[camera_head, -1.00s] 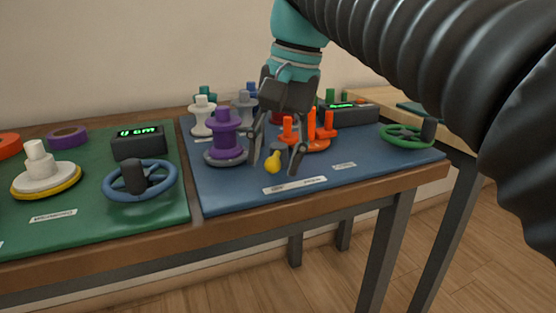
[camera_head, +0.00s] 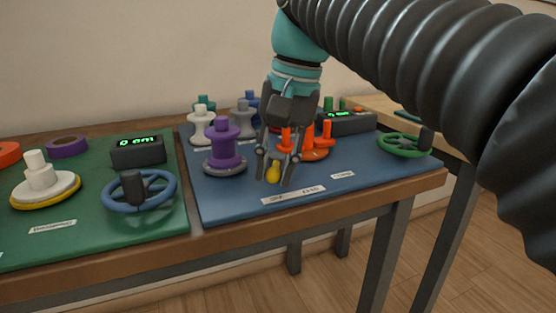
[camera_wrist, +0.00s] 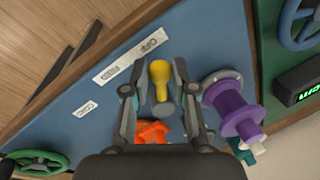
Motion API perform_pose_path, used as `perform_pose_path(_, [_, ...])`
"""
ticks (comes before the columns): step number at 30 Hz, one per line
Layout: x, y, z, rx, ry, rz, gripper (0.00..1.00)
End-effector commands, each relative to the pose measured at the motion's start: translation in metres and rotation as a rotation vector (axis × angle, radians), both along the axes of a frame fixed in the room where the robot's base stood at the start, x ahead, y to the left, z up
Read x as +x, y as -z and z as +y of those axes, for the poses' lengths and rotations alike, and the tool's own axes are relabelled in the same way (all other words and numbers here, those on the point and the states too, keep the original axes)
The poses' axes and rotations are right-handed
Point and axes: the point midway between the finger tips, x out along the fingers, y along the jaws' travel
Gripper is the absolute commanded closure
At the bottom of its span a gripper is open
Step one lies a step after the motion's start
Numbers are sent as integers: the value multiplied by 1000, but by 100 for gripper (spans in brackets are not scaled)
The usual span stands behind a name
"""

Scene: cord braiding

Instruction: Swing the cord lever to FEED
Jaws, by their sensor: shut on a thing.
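The cord lever (camera_head: 273,175) has a yellow knob and stands near the front of the blue board. In the wrist view, the lever (camera_wrist: 160,78) points toward the OFF end of the white OFF/FEED label (camera_wrist: 131,57). That label (camera_head: 293,195) lies on the board's front edge in the head view, OFF at left and FEED at right. My gripper (camera_head: 275,180) is low over the board, its fingers shut on the lever from both sides. In the wrist view my gripper (camera_wrist: 159,70) has a finger on either side of the knob.
A purple spool (camera_head: 223,145) stands close left of my gripper. An orange pronged piece (camera_head: 318,146) is just behind it to the right. A green handwheel (camera_head: 405,143) is at the far right.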

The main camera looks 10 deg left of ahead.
Motion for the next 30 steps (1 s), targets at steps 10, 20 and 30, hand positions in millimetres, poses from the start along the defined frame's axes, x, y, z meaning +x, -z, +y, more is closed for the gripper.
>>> perform_pose_path(10, [4,-5,-15,-2,-261,4,100])
perform_pose_path(20, [13,-5,-30,-2,-573,4,100])
perform_pose_path(30, [25,-2,-40,-1,-859,2,100])
